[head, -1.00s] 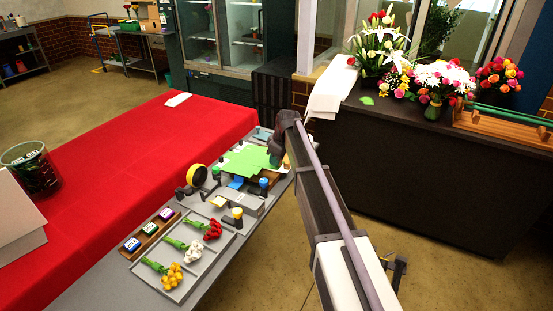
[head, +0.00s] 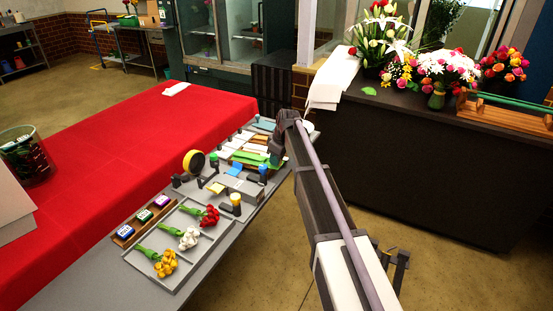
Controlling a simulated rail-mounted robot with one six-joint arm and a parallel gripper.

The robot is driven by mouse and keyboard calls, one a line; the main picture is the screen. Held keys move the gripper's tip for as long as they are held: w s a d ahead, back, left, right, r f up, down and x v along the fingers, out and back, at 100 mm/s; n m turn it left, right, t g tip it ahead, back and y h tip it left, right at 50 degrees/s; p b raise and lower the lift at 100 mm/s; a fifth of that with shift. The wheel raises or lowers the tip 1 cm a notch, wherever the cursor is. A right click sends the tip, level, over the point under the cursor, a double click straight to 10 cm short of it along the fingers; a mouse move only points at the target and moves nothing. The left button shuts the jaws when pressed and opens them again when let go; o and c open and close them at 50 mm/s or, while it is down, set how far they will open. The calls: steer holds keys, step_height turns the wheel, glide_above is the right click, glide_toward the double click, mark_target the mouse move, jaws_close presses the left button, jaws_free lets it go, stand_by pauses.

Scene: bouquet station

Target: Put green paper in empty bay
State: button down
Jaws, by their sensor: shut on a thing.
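The green paper (head: 250,158) shows as a narrow green band in the head view, at the near side of the paper rack, beside my gripper (head: 275,160). My gripper is shut on the green paper at its right end. The fingertips are small and mostly hidden by my wrist. The paper rack (head: 232,163) stands on the grey bench and shows white and brown sheets in its other bays. I cannot tell whether the green paper lies inside a bay or just above one.
A grey tray (head: 158,279) holds yellow, white and red flower bunches at the near end of the bench. A yellow tape roll (head: 194,162), small bottles and a blue pad (head: 234,170) stand close to the rack. A red-covered table (head: 130,150) lies to the left.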

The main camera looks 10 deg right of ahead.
steer(key=shift+f+b, duration=0.35)
stand_by(0.5)
steer(key=c, duration=0.6)
jaws_free()
steer(key=shift+r, duration=0.1)
step_height(320, 180, up, 7)
steer(key=p, duration=0.7)
stand_by(0.4)
